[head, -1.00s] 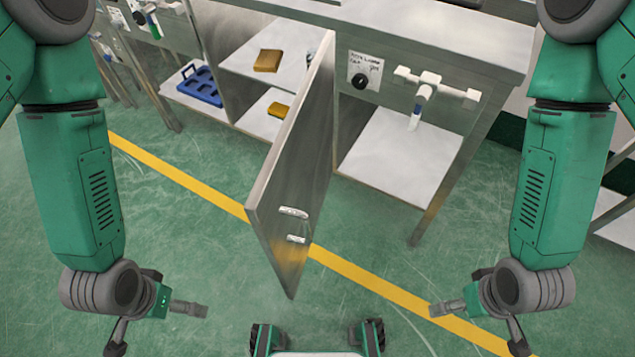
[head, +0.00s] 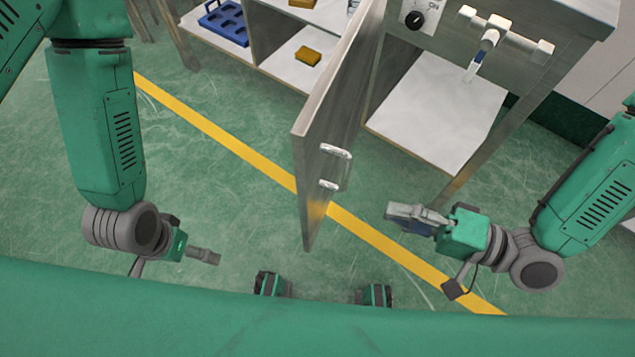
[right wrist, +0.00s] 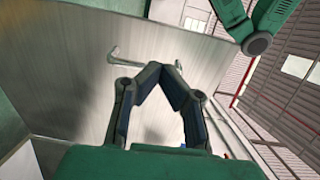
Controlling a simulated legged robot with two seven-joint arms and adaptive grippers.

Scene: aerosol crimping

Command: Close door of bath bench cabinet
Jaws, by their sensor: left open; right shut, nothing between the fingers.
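The grey metal cabinet door (head: 338,125) stands wide open and sticks out from the bench toward me. In the right wrist view the door (right wrist: 75,60) fills much of the picture, with a handle (right wrist: 122,62) just beyond the fingertips. My right gripper (head: 392,214) is shut and empty, to the right of the door and apart from it; its fingers (right wrist: 157,72) meet in the right wrist view. My left gripper (head: 217,257) is open and empty, to the left of the door, low over the floor.
The open cabinet shelves hold a yellow block (head: 308,56) and a blue tray (head: 225,22). Right of the door are a white lower shelf (head: 440,115), a black knob (head: 414,20) and a white valve fitting (head: 490,38). The green floor with a yellow line (head: 240,155) is clear around the door.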

